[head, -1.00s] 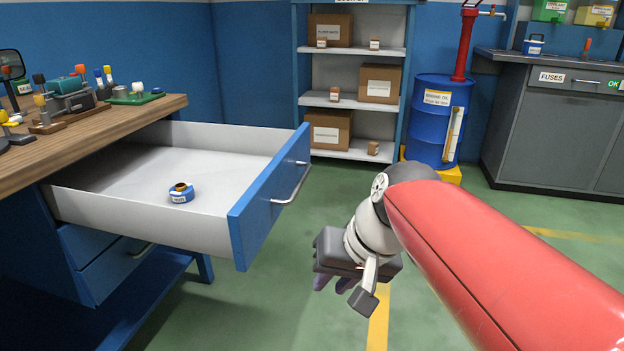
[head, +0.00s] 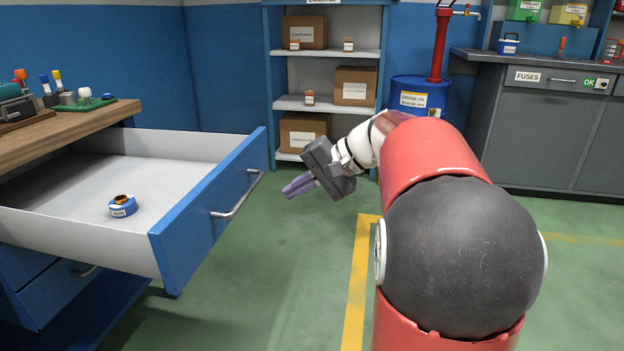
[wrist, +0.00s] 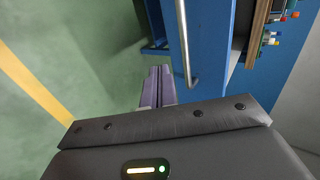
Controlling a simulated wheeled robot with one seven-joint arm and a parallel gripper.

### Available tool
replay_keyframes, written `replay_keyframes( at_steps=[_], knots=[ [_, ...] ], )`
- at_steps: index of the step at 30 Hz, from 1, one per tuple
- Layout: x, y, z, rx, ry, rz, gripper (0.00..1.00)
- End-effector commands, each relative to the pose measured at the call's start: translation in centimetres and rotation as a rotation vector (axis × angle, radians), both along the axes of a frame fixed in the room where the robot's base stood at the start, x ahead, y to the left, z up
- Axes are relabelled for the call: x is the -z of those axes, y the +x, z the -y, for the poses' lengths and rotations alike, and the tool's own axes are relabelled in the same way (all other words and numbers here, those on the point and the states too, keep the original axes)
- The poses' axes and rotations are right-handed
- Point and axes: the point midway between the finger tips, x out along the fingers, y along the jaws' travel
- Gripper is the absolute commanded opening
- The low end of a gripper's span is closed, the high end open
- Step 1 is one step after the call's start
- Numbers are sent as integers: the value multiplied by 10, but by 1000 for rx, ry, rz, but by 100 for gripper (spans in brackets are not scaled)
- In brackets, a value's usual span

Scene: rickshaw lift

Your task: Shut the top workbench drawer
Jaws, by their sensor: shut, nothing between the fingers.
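The top workbench drawer (head: 185,225) is pulled far out, its blue front facing my arm. A metal bar handle (head: 238,197) runs along that front; it also shows in the wrist view (wrist: 190,50). A blue and white tape roll (head: 122,206) lies inside the drawer. My gripper (head: 287,192) is shut and empty, to the right of the drawer front and apart from it in the head view. In the wrist view its purple fingers (wrist: 157,85) point toward the drawer front, beside the handle. I cannot tell the exact gap.
The wooden workbench top (head: 60,135) with small tools is at the left. A lower drawer (head: 60,290) appears shut. Shelves (head: 330,103) with boxes, a blue drum (head: 415,98) and a grey cabinet (head: 545,135) stand behind. Green floor right of the drawer is clear.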

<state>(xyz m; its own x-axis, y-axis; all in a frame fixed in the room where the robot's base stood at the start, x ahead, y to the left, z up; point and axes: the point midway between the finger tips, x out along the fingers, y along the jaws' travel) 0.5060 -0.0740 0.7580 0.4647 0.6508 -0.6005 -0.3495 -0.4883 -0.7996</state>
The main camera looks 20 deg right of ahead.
Motion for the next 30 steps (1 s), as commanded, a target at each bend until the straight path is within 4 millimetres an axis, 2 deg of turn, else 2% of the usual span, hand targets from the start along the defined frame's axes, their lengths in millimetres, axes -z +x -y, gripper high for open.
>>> replay_keyframes(
  at_steps=[4,12,30],
  knots=[
    [20,14,-21,-2,0,-2,0],
    [13,34,-48,-1,-1,0,0],
    [12,40,-57,-1,-1,0,0]
  ],
)
